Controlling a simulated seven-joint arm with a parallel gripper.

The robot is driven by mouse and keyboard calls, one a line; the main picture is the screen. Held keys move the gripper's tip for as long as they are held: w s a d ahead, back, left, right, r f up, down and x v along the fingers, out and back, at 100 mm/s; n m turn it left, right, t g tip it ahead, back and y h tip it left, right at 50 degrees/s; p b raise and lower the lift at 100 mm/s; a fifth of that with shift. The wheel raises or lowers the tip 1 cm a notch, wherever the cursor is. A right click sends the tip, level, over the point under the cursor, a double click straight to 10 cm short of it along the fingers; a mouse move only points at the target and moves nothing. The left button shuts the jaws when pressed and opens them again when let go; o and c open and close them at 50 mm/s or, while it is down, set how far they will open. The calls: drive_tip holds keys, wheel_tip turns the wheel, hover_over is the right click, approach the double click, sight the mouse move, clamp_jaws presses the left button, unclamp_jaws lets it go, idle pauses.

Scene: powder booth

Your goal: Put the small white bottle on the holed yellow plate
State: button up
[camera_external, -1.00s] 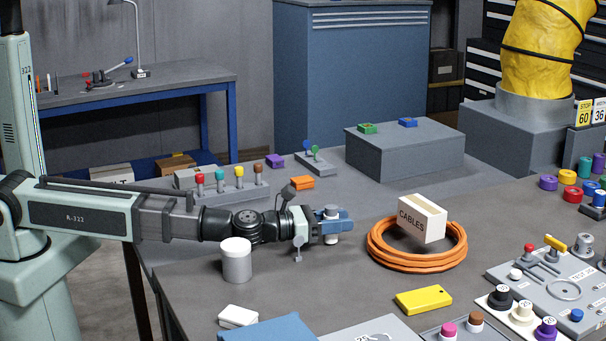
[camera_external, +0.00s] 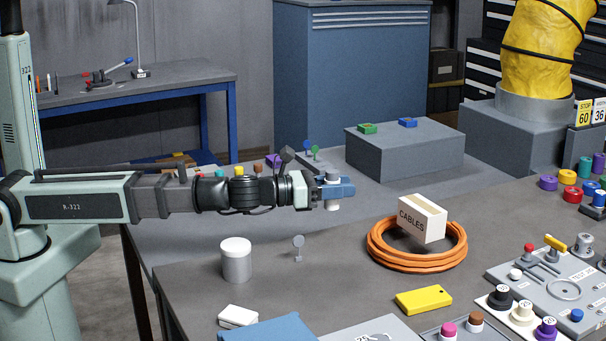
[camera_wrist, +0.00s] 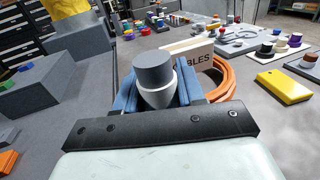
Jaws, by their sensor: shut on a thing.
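The small white bottle (camera_external: 333,204) has a grey cap and is upright between the blue fingers of my gripper (camera_external: 334,189). My gripper is shut on it and holds it above the grey table, left of the cables box. In the wrist view the grey cap and white shoulder of the bottle (camera_wrist: 157,95) show between the fingers (camera_wrist: 158,88); its lower part is hidden. The holed yellow plate (camera_external: 423,300) lies flat on the table, to the right and nearer the camera. It also shows at the right of the wrist view (camera_wrist: 284,86).
An orange cable coil (camera_external: 417,265) with a CABLES box (camera_external: 421,219) stands between my gripper and the plate. A white-lidded grey jar (camera_external: 236,262) and a small round-headed stand (camera_external: 298,247) are nearer the left. A control panel (camera_external: 545,280) lies right of the plate.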

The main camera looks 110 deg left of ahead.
drive_tip(key=w+d+m+h, duration=0.1)
drive_tip(key=w+d+h, duration=0.1)
drive_tip(key=w+d, duration=0.45)
drive_tip(key=n+y, duration=0.1)
drive_tip(key=y, duration=0.2)
hover_over(431, 295)
drive_tip(key=shift+f, duration=3.95)
